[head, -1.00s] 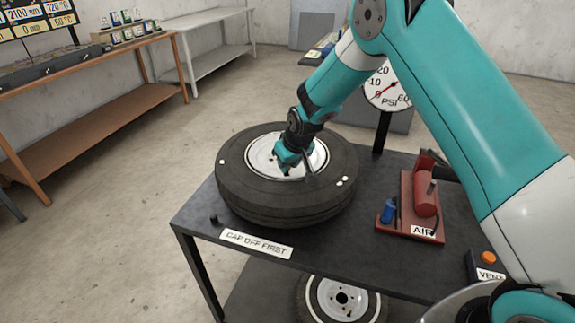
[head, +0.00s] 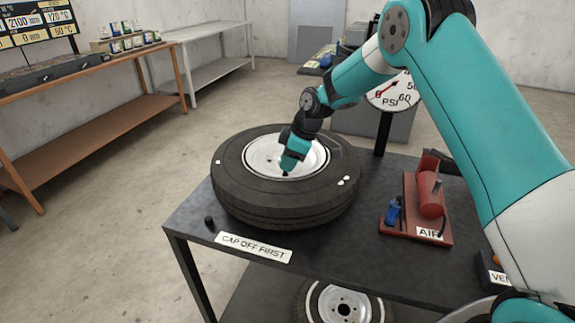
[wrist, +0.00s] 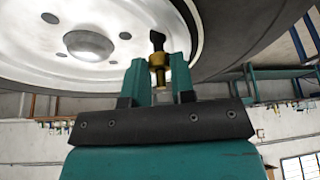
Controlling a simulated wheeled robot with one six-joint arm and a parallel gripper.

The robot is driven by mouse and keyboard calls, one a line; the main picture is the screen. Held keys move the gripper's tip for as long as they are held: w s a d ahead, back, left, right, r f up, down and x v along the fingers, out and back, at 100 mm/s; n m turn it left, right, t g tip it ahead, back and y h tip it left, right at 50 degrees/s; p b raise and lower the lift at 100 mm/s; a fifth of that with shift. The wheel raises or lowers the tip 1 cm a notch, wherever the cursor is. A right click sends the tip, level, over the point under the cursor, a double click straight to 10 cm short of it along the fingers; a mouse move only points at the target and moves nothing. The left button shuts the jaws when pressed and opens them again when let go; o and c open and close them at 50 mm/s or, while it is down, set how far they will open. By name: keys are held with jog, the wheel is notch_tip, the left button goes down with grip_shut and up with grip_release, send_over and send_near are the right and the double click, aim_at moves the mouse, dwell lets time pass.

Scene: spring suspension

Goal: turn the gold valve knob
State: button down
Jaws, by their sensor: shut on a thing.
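The gold valve knob (wrist: 158,63) shows in the wrist view between my two teal fingers, with a dark stem end (wrist: 157,38) beyond it by the white rim. My gripper (wrist: 161,72) is shut on the gold knob. In the head view my gripper (head: 285,171) reaches down into the near part of the white wheel rim (head: 262,152), and hides the knob there. The black tyre (head: 285,207) lies flat on the dark table.
The dark table (head: 190,228) holds a "CAP OFF FIRST" sign (head: 253,247), a small black cap (head: 209,221), a red air pump (head: 430,195) with a blue part (head: 392,211), and a PSI gauge (head: 393,92). A second wheel (head: 343,300) is below.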

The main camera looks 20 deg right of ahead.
jog(key=shift+w+r+n+g+b, duration=0.15)
jog(key=shift+n+g+b, duration=0.2)
jog(key=shift+n, duration=0.65)
jog(key=c, duration=1)
grip_release()
jog(key=shift+o, duration=0.2)
jog(key=v, duration=1.7)
jog(key=shift+w+d, duration=0.2)
jog(key=shift+d, duration=0.05)
jog(key=shift+r, duration=0.1)
